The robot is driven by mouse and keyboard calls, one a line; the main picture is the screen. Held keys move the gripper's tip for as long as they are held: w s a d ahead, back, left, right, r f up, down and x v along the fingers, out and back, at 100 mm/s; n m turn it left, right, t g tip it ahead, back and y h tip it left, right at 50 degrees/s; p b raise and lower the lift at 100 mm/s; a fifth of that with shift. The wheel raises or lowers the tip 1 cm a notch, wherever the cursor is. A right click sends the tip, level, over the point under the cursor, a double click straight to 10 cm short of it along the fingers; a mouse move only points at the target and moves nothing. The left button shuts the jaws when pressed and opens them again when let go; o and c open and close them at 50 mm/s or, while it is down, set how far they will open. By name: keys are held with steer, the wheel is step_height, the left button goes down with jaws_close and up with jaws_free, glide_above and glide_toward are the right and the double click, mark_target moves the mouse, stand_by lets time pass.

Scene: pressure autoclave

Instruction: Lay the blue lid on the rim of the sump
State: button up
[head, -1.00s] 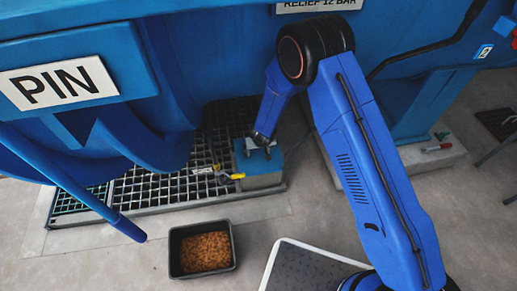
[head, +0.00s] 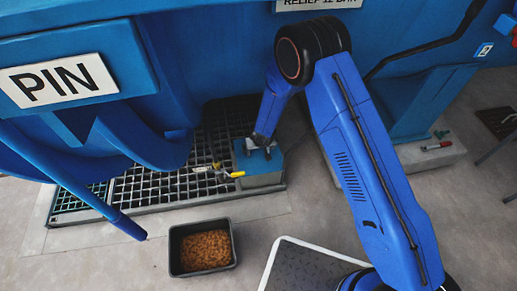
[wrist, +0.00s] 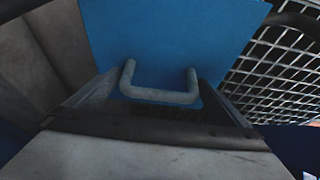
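The blue lid (head: 268,157) is a flat square plate with a grey U-shaped handle (wrist: 160,95). In the head view it is over the grey box-shaped sump (head: 264,180), at the right end of the floor grating. I cannot tell whether the lid touches the rim, which it hides.
A valve with a yellow lever (head: 236,174) lies by the sump's left side, over the grating (head: 150,190). A black tray of brown granules (head: 175,251) stands in front on the floor. The blue machine (head: 205,60) rises close behind; a plinth (head: 432,157) is at right.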

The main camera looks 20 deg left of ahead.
steer(key=v, duration=1.7)
steer(key=shift+r, duration=0.2)
stand_by(0.4)
steer(key=w+d+r+y, duration=0.2)
steer(key=d+r, duration=0.1)
steer(key=r, duration=0.6)
steer(key=w+d+r+y, duration=0.1)
steer(key=w+d+r, duration=0.2)
steer(key=r, duration=0.5)
steer(key=s+d+r+m+t+y, duration=0.1)
steer(key=s+d+r, duration=0.2)
steer(key=d+r, duration=0.95)
steer(key=s+d+r+m, duration=0.1)
steer(key=s+d+r, duration=0.75)
steer(key=d, duration=0.45)
steer(key=s+d+m+h, duration=0.4)
steer(key=s+d+h, duration=0.2)
steer(key=s+d, duration=1.1)
steer(key=d, duration=0.3)
steer(key=shift+s, duration=0.3)
